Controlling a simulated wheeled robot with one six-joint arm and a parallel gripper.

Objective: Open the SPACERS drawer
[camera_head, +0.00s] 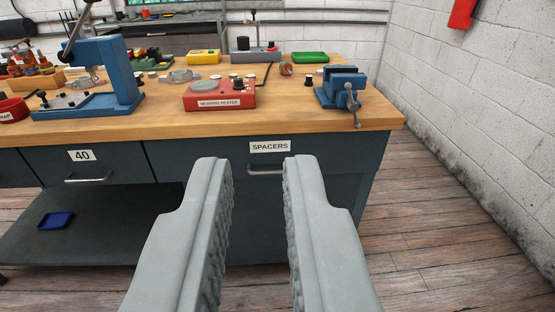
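The SPACERS drawer (205,157) is in the dark grey workbench, under the right part of the wooden top, and looks closed. Its white SPACERS label (270,146) is at the top of the front. Its metal handle (268,172) is just below the label; it shows between my fingertips in the picture. My gripper (257,168) is open and empty, its two grey fingers pointing at the drawer front. The fingers appear to be in front of the drawer, apart from the handle.
On the benchtop (300,115) are a red bearing heater (219,95), a blue vise (342,90) and a blue press (105,75). Wooden floor (450,230) is clear at right.

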